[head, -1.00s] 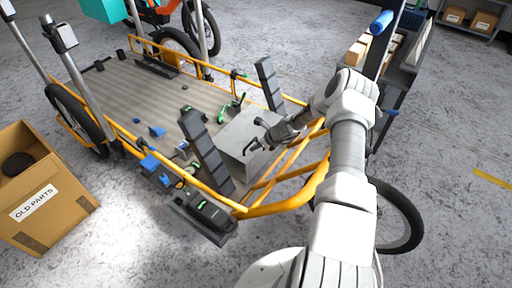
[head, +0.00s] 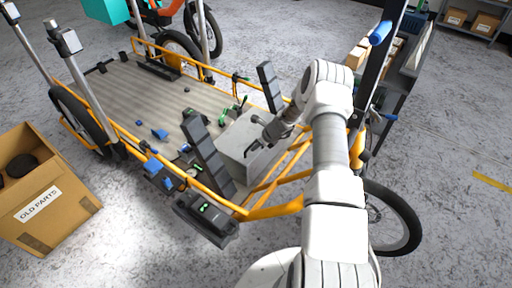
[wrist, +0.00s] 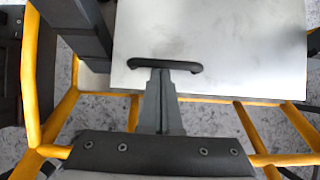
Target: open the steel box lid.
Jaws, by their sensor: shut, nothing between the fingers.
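The steel box (head: 236,138) stands on the right end of the cargo deck, between two dark upright posts. Its flat grey lid (wrist: 215,35) looks shut and fills the top of the wrist view. A dark bar handle (wrist: 185,66) runs along the lid's near edge. My gripper (wrist: 159,75) is shut with nothing between its fingers. Its fingertips are at the middle of the handle in the wrist view; I cannot tell whether they touch it.
Orange frame rails (head: 272,208) run close under my arm. A dark post (head: 208,155) stands left of the box and another (head: 270,88) behind it. Small blue and green parts lie on the deck (head: 150,105). A cardboard box (head: 45,205) is at the far left.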

